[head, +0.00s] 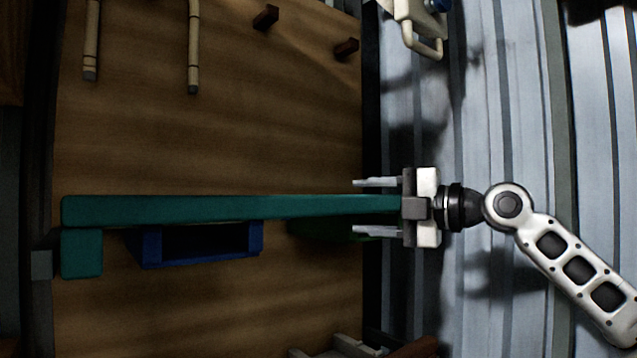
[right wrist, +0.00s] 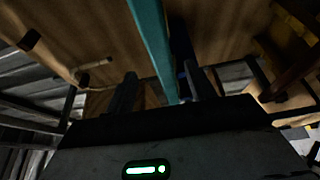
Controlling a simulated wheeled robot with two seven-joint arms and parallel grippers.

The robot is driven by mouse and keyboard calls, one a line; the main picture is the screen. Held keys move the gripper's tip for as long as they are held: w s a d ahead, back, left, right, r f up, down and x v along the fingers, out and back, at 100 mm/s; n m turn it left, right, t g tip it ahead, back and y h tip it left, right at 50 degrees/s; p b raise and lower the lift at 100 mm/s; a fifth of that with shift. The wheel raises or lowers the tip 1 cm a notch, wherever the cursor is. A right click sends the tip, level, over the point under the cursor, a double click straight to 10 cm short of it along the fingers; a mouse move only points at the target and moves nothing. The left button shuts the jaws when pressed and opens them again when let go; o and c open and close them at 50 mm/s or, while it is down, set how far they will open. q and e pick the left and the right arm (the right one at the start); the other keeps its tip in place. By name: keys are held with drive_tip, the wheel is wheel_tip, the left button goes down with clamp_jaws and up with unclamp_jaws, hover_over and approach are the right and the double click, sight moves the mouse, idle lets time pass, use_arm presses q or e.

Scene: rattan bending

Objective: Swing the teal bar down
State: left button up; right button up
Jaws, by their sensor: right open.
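The teal bar (head: 230,208) runs straight across the head view, from a teal block (head: 82,254) at the left to my right gripper (head: 376,208). My right gripper is open. Its two fingers lie on either side of the bar's right end, with a visible gap to each. In the right wrist view the teal bar (right wrist: 152,45) comes down between the dark fingers of my right gripper (right wrist: 162,92). The bar's tip is hidden close to the gripper's palm. My left gripper is not in view.
A blue bracket (head: 200,259) sits beside the bar over the brown wooden board (head: 200,140). Two rattan poles (head: 193,50) and two dark pegs (head: 346,48) are at the top. A pale fitting with a loop handle (head: 425,42) is at the top right. The board's middle is clear.

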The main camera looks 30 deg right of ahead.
sight(329, 203)
drive_tip(key=p+x, duration=0.2)
drive_tip(key=x, duration=0.2)
drive_tip(key=p+x, duration=0.2)
drive_tip(key=x, duration=0.2)
drive_tip(key=shift+r, duration=0.2)
drive_tip(key=shift+w+a+f+p, duration=0.2)
drive_tip(key=shift+w+a+p, duration=0.15)
drive_tip(key=shift+w, duration=0.25)
drive_tip(key=shift+f, duration=0.1)
clamp_jaws()
